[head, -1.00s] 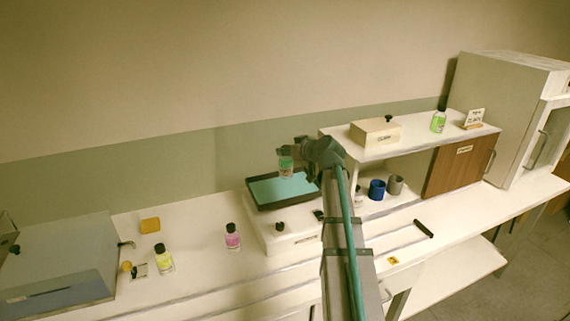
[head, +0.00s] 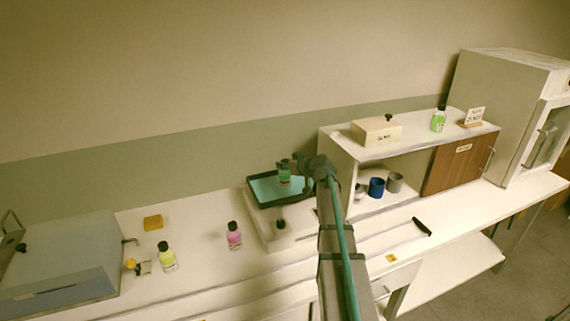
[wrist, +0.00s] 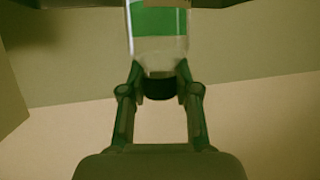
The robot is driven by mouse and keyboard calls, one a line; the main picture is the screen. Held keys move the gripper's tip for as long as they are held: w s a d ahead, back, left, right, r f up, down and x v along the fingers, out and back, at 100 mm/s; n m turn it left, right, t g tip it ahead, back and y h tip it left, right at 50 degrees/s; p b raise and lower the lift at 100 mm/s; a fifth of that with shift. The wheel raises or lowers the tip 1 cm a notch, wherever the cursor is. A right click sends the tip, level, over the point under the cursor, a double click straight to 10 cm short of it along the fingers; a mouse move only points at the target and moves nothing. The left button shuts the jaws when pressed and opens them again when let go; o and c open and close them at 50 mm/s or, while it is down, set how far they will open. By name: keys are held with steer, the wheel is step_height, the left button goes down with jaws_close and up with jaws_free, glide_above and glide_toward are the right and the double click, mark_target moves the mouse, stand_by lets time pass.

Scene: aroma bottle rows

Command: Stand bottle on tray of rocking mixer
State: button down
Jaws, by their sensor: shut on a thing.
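My gripper (wrist: 160,88) is shut on a bottle with a green label (wrist: 158,22), gripping it at the dark cap end in the wrist view. In the head view the bottle (head: 284,178) is upright over the teal tray (head: 262,190) of the rocking mixer (head: 258,230). I cannot tell whether its base touches the tray. The tray has a dark rim and looks tilted. Part of it is hidden behind my gripper and the bottle.
A pink bottle (head: 234,236) and a yellow-green bottle (head: 167,256) stand on the bench to the left. A shelf unit (head: 350,146) rises close on the right, with blue and grey cups (head: 376,187) beneath. A yellow block (head: 153,222) lies at the back left.

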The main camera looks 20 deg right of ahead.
steer(key=shift+f+b, duration=0.2)
steer(key=shift+b, duration=0.1)
steer(key=c, duration=0.8)
jaws_free()
steer(key=shift+r, duration=0.1)
steer(key=shift+c, duration=0.2)
steer(key=shift+r+p, duration=0.2)
steer(key=shift+p, duration=0.2)
steer(key=b+v, duration=0.3)
steer(key=v, duration=0.9)
